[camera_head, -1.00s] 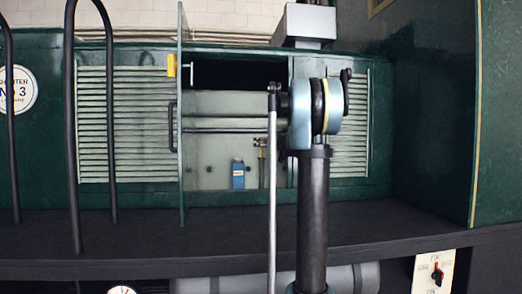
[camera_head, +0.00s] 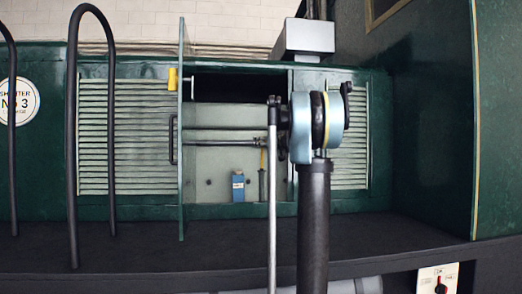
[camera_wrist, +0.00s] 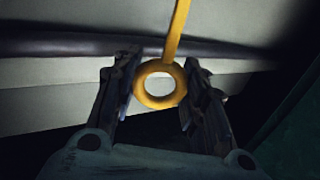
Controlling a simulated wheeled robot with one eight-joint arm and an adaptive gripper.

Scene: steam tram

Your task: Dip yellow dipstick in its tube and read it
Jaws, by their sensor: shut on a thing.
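My gripper (camera_wrist: 162,72) shows in the wrist view with its two dark fingers on either side of the yellow dipstick's ring (camera_wrist: 143,88), shut on it. The dipstick's thin yellow rod runs from the ring to the top of the picture. In the head view a short yellow length of the dipstick (camera_head: 262,158) shows above the dark upright tube (camera_head: 262,186) inside the open compartment. Whether the lower end is inside the tube I cannot tell. My arm partly covers that side, and the gripper is too small there to make out clearly.
A blue box (camera_head: 238,185) stands just left of the tube. A horizontal pipe crosses the compartment's back. Slatted panels (camera_head: 127,135) flank the opening. A dark ledge (camera_head: 130,250) runs below.

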